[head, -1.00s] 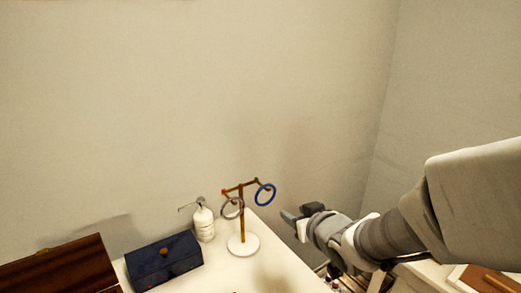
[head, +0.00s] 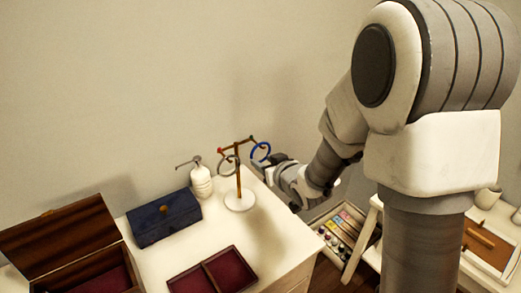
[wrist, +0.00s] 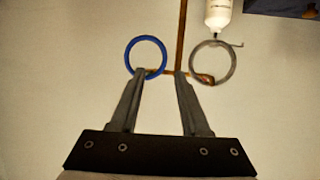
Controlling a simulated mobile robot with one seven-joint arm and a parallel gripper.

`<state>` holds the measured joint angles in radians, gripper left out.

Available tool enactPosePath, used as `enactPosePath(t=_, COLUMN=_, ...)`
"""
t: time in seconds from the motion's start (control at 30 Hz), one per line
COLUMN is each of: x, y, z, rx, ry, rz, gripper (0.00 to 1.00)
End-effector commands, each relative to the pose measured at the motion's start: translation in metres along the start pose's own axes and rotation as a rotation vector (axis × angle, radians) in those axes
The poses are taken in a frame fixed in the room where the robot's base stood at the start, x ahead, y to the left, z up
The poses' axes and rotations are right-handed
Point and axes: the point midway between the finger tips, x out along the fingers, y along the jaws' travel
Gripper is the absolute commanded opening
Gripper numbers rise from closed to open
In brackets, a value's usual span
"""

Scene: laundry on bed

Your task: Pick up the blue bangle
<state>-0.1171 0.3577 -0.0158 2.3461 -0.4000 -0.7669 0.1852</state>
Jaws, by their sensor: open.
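The blue bangle (head: 253,152) hangs from the right arm of a small jewellery stand (head: 238,186) with a brown post and a white round base. It also shows as a blue ring in the wrist view (wrist: 126,54). My gripper (head: 266,166) is just right of the bangle in the head view. In the wrist view my gripper (wrist: 161,74) is open, with nothing held. Its left fingertip overlaps the bangle's lower edge, and I cannot tell whether they touch. The stand's crossbar shows between the fingertips.
A grey bangle (wrist: 192,66) hangs on the stand's other arm. A white pump bottle (head: 201,181), a navy clutch (head: 165,218), a wine-red divided tray (head: 213,272) and an open wooden box (head: 62,245) share the white tabletop. A wall rises behind.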

Motion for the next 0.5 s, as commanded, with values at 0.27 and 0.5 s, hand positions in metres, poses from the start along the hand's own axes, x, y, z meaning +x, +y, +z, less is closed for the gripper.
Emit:
enactPosePath(t=0.27, x=0.03, y=0.0, z=0.0, rx=0.0, ry=-0.001, rz=0.0, gripper=0.46)
enactPosePath(t=0.5, x=0.043, y=-0.003, z=0.002, rx=0.0, ry=-0.002, rz=-0.001, gripper=0.46)
